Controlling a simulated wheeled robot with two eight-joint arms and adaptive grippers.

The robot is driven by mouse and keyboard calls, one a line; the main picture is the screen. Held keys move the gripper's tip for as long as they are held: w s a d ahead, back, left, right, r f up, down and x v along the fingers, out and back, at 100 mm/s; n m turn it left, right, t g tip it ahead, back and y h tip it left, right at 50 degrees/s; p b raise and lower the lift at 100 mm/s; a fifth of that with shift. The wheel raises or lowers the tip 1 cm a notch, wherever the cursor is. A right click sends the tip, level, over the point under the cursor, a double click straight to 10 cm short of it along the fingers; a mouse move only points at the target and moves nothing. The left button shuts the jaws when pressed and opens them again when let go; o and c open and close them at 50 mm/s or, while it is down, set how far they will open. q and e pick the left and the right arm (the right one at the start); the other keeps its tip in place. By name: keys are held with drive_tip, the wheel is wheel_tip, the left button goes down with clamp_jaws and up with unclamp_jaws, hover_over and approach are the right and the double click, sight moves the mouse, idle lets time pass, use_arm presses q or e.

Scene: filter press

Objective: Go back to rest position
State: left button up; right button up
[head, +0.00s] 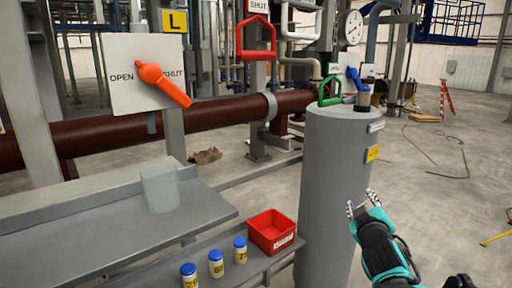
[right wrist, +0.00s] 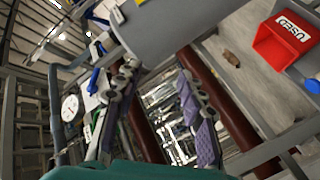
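My right gripper (head: 361,202) is in the lower right of the head view, in front of the grey upright cylinder (head: 338,165). Its two fingers stand apart with nothing between them. In the right wrist view the spread fingers (right wrist: 157,78) reach up from the bottom, with pipes and structure visible through the gap. I cannot tell whether the gripper touches the cylinder. My left gripper is not in either view.
A red bin (head: 270,238) and several blue-capped bottles (head: 216,263) stand on a low shelf. A translucent cup (head: 160,190) stands on the grey bench (head: 110,235). An orange lever (head: 163,83) sits on the OPEN/SHUT plate. Floor at right is mostly clear.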

use_arm(q)
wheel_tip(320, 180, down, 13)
drive_tip(key=b, duration=1.1)
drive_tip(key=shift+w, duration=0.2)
use_arm(e)
drive_tip(key=s+a+f+m+g+y, duration=0.1)
drive_tip(key=s+a+f+m+g, duration=0.1)
drive_tip(key=s+f, duration=0.6)
drive_tip(key=s+a+f+m+g+y, duration=0.1)
drive_tip(key=s+a+f+g, duration=0.3)
drive_tip(key=f, duration=1.4)
drive_tip(key=s+a+f+m+g+y, duration=0.2)
drive_tip(key=s+a+f, duration=0.3)
drive_tip(key=s+f, duration=0.7)
drive_tip(key=shift+s+f+m+g, duration=0.4)
drive_tip(key=shift+f+g, duration=0.1)
drive_tip(key=shift+g, duration=0.1)
